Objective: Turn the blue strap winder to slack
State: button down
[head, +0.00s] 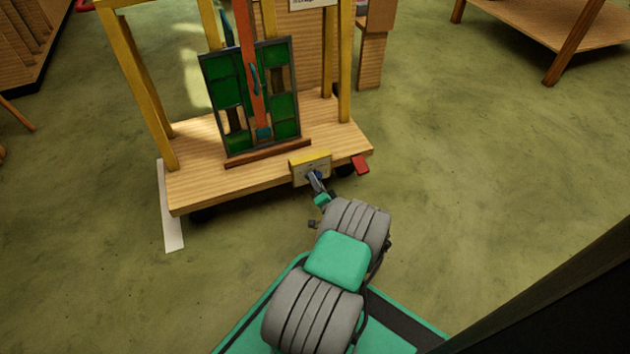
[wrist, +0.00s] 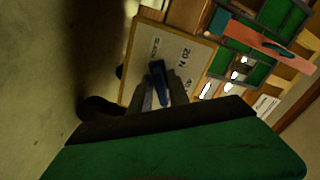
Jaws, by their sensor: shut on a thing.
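In the head view the plate (head: 311,171) is on the front edge of a wooden cart. My gripper (wrist: 160,92) is shut on the winder, one finger on each side of it. In the head view my gripper (head: 316,184) reaches the plate from the front, and hides most of the winder. An orange strap (head: 248,62) runs down over the green leaded panel (head: 228,86), which stands upright on the cart.
The wooden cart (head: 205,187) has yellow posts (head: 131,75) and a red pedal-like piece (head: 361,164) at its front right. A white strip (head: 169,215) lies on the floor at its left. A wooden table (head: 560,22) stands far right. The floor between is clear.

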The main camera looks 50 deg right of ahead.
jog(key=c, duration=1.5)
grip_release()
jog(key=p+v, duration=0.3)
jog(key=v, duration=0.5)
